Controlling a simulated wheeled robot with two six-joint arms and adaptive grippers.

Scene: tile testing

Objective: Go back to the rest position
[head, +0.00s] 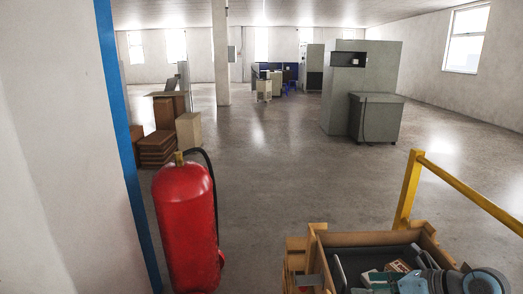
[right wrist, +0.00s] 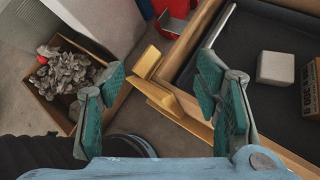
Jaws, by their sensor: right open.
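My right gripper (right wrist: 158,97) is open in the right wrist view, with its teal-padded fingers wide apart and nothing between them. A yellow-brown wooden edge lies below and beyond the gap. In the head view, my right arm shows at the bottom right corner, over the wooden crate (head: 318,241). The crate has a dark lining and also shows in the right wrist view (right wrist: 186,57). My left gripper is in neither view.
A red fire extinguisher (head: 187,225) stands left of the crate. A yellow rail (head: 410,188) rises behind the crate. A box of grey lumps (right wrist: 67,74) sits at left in the wrist view. The crate holds a white block (right wrist: 275,67).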

